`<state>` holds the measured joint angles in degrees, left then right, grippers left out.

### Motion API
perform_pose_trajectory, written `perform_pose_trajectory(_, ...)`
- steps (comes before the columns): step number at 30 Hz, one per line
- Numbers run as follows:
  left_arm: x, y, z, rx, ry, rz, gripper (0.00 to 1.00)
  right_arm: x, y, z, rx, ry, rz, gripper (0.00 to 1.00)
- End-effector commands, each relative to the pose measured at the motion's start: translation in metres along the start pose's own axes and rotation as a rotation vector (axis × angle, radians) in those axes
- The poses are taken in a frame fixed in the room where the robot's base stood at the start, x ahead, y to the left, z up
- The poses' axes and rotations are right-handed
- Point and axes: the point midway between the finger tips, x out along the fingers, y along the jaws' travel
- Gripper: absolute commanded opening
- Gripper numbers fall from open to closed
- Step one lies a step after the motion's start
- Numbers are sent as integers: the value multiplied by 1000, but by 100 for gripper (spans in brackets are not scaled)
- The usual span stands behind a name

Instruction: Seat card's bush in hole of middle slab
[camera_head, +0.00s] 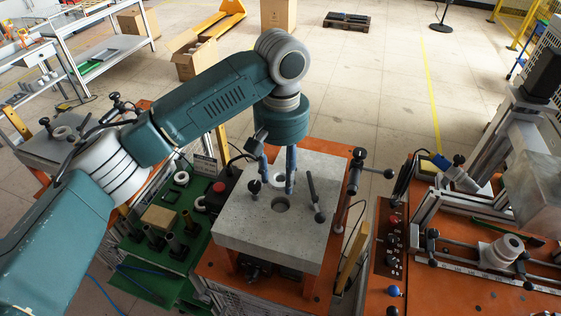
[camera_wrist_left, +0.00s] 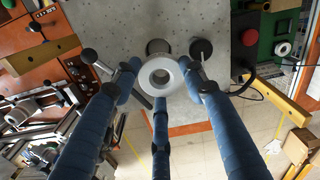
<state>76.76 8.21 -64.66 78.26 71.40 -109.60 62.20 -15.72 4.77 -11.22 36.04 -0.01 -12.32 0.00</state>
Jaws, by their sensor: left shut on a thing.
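My left gripper (camera_head: 278,184) points down over the middle slab (camera_head: 240,226), with its blue fingers closed around a pale grey ring-shaped bush (camera_head: 279,178). In the left wrist view the bush (camera_wrist_left: 147,75) sits between the three fingertips of the gripper (camera_wrist_left: 160,77), its bore facing the camera. The slab's round hole (camera_head: 281,204) is bare in the head view, just in front of the bush. In the left wrist view the hole (camera_wrist_left: 157,46) is partly hidden behind the bush. The bush is apart from the hole. A small card (camera_head: 205,164) stands left of the slab; its print is unreadable.
Black-knobbed clamps (camera_head: 315,196) stand on the slab near the hole. An orange bench (camera_head: 460,285) with a fixture stands right.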

Motion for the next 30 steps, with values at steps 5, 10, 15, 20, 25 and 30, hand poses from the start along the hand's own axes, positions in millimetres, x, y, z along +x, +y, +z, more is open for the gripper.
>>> perform_pose_trajectory(5, 16, -1, 0, 0, 0, -1, 6, -2, -15, 37, 0, -52, -17, 40)
perform_pose_trajectory(10, 34, -1, 0, -1, 0, -1, 6, -4, -21, 55, -3, -77, -24, 40)
perform_pose_trajectory(15, 48, -1, 0, -1, -1, 0, 6, -2, -17, 38, -3, -54, -19, 40)
perform_pose_trajectory(20, 56, 0, 0, 0, 0, 1, 6, -1, -10, 10, -3, -11, -11, 40)
perform_pose_trajectory(25, 60, 0, 0, 0, 1, 1, 6, -1, -5, 10, -1, -13, -6, 40)
perform_pose_trajectory(30, 60, 0, 0, 0, 1, 1, 6, -2, -6, 29, -2, -39, -7, 40)
